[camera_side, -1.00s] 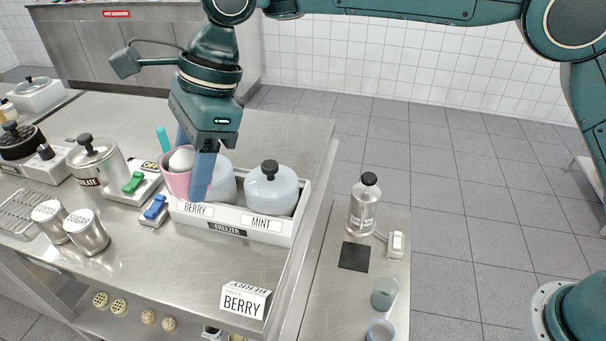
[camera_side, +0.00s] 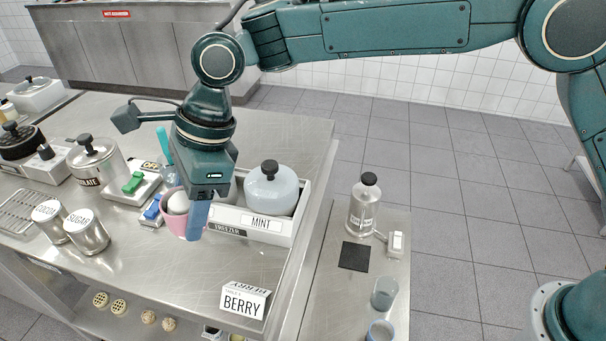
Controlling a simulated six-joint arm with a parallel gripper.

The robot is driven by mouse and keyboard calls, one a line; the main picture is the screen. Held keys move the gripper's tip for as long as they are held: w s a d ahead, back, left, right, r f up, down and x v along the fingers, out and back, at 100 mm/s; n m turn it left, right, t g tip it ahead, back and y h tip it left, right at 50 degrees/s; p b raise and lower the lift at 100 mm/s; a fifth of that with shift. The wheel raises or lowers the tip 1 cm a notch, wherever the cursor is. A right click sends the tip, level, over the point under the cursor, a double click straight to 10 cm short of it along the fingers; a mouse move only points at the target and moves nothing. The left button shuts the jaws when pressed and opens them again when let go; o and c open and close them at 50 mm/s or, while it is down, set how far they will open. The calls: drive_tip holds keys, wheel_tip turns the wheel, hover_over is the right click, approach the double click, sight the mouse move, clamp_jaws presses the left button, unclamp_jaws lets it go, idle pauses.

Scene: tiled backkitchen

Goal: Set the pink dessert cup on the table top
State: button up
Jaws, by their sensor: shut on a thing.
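The pink dessert cup (camera_side: 176,222) holds a pale scoop (camera_side: 179,203). My gripper (camera_side: 196,222) is shut on the cup, with a blue finger across its right side. The cup is in front of the freezer box's left part. I cannot tell whether its base touches the steel table top (camera_side: 190,275). The gripper hides the cup's right side and the BERRY label of the freezer box.
The freezer box (camera_side: 285,232) with the MINT tub (camera_side: 272,190) stands right behind the cup. The blue switch (camera_side: 152,208) and sugar tin (camera_side: 88,232) are to its left. The BERRY card (camera_side: 245,300) stands at front right. Bare steel lies in front.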

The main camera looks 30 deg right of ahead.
wheel_tip(320, 180, down, 9)
idle(0.3)
drive_tip(key=shift+f, duration=0.1)
drive_tip(key=shift+f, duration=2.05)
drive_tip(key=shift+f, duration=0.1)
drive_tip(key=o, duration=0.7)
drive_tip(key=shift+o, duration=0.2)
drive_tip(key=v, duration=1.2)
